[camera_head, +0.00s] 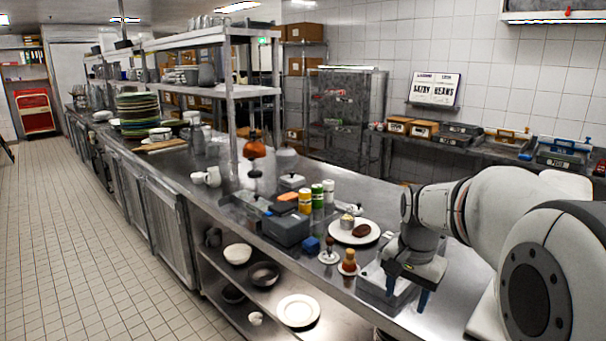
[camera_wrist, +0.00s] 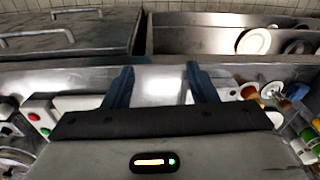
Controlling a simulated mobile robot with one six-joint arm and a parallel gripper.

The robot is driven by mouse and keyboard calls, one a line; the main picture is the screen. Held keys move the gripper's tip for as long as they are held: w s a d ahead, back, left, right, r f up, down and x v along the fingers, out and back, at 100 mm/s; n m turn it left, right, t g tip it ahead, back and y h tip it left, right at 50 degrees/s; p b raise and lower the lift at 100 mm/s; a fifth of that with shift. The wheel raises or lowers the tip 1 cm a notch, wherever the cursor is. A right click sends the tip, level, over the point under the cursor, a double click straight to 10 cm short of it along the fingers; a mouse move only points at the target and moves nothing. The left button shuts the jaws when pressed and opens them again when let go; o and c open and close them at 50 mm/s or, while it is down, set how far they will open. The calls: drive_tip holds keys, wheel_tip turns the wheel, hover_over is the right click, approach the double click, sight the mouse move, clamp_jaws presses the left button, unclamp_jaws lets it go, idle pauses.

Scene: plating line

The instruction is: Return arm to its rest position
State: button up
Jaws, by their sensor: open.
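My gripper (camera_head: 408,289) is at the lower right of the head view, pointing down over the steel counter (camera_head: 460,306), above a grey box-like unit (camera_head: 375,291). Its blue fingers stand apart with nothing between them, and it is open. In the wrist view the gripper (camera_wrist: 160,86) also shows two separate blue fingers with a bare gap. My white arm reaches in from the right edge. A white plate (camera_head: 340,236) with a brown patty (camera_head: 362,230) and a small pale item lies left of the gripper.
Green and yellow shakers (camera_head: 317,197) and a grey box (camera_head: 287,229) stand farther back. A lower shelf holds bowls (camera_head: 263,274) and a plate (camera_head: 298,311). The tiled floor (camera_head: 90,250) is clear.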

drive_tip(key=s+a+f+n+t, duration=0.1)
drive_tip(key=s+n, duration=0.3)
drive_tip(key=s, duration=0.5)
drive_tip(key=s+a+f+n, duration=0.1)
drive_tip(key=s+a+n, duration=0.3)
drive_tip(key=s, duration=0.4)
drive_tip(key=shift+s+a+t, duration=0.35)
drive_tip(key=shift+t, duration=0.05)
drive_tip(key=shift+c, duration=0.2)
